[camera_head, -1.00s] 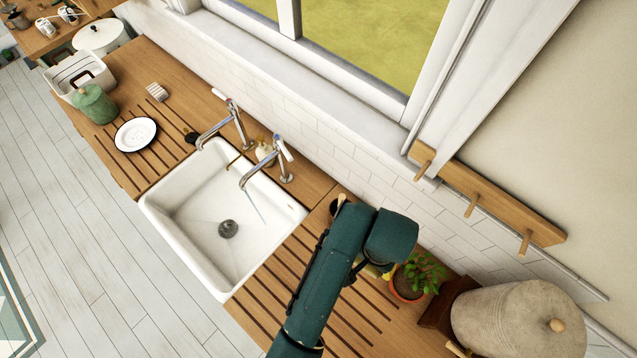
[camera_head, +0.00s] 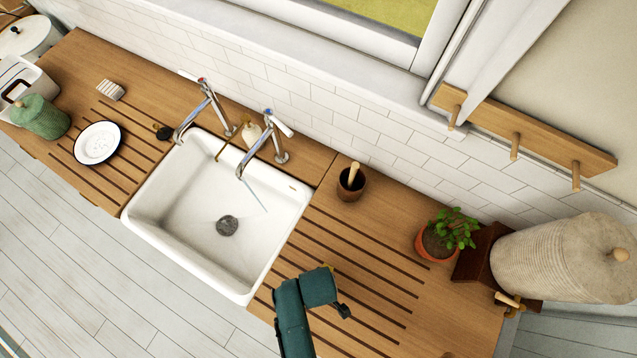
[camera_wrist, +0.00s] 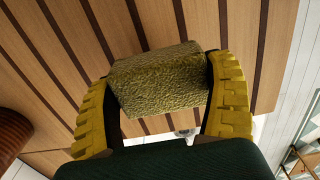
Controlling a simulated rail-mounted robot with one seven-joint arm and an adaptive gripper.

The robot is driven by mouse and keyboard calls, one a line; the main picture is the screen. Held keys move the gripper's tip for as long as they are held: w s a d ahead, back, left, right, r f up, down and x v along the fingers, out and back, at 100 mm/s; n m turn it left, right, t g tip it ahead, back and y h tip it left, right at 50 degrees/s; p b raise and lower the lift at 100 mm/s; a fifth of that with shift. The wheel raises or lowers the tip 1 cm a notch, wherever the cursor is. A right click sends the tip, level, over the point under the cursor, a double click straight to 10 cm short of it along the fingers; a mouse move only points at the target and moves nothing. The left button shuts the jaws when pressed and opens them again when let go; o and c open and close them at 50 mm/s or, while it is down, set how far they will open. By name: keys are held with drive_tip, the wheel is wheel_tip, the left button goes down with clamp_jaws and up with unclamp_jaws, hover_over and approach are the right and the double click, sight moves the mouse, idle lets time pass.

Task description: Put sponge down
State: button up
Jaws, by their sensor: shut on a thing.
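The sponge (camera_wrist: 158,80) is a rough yellow-green block in the wrist view. My gripper (camera_wrist: 162,70), with ribbed yellow fingers, is shut on it, one finger at each end. The grooved wooden counter (camera_wrist: 130,20) shows behind the sponge. I cannot tell whether the sponge touches it. In the head view my teal arm is over the grooved counter to the right of the sink (camera_head: 165,215). The sponge and most of my gripper are hidden behind the arm there.
A dark cup with a wooden handle (camera_head: 351,185) stands behind my arm. A potted plant (camera_head: 437,241) and a large ribbed jar (camera_head: 560,258) stand to the right. Two taps stand behind the sink. A plate (camera_head: 97,143) and green jar (camera_head: 40,116) are at left. The grooved counter around my arm looks clear.

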wheel_tip(320, 180, down, 4)
drive_tip(key=shift+f, duration=0.1)
drive_tip(key=shift+f, duration=0.1)
drive_tip(key=o, duration=0.9)
drive_tip(key=shift+c, duration=0.2)
